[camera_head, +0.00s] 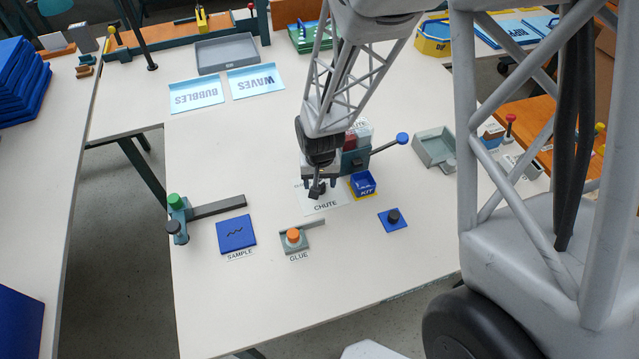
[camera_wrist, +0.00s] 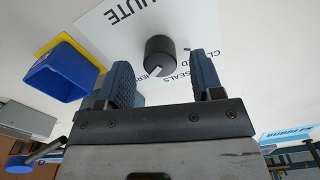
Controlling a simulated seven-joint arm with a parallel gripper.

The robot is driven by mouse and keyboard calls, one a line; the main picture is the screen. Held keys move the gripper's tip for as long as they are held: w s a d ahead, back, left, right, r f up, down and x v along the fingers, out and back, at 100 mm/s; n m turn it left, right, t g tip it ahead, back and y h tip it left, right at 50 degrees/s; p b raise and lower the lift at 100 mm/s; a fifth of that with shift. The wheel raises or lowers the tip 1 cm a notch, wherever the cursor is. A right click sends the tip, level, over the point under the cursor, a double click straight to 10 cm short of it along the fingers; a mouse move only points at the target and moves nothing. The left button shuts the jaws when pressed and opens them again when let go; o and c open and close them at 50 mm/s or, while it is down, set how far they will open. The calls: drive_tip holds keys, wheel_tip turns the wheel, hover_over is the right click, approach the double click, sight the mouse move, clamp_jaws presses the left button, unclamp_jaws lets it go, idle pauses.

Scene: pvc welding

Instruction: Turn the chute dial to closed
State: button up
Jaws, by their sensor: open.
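The chute dial (camera_wrist: 161,50) is a round black knob with a white pointer mark on its side towards the gripper. It stands on a white label card (camera_wrist: 230,28) printed "CHUTE", with smaller words partly hidden by the fingers. In the head view the dial (camera_head: 316,190) shows just above the "CHUTE" lettering. My gripper (camera_wrist: 163,72) is open, its two blue-grey fingers on either side of the dial as seen in the wrist view. I cannot tell whether the fingers touch the dial. In the head view my gripper (camera_head: 317,182) is directly over the card, partly hidden by its wrist.
A blue kit bin (camera_wrist: 62,72) on a yellow base stands close beside the dial; it also shows in the head view (camera_head: 362,184). A dispenser with a blue-knobbed lever (camera_head: 402,138) stands behind. The glue button (camera_head: 293,236) and blue sample plate (camera_head: 236,232) lie nearer the front.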

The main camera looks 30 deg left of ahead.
drive_tip(key=shift+f, duration=1)
drive_tip(key=c, duration=0.9)
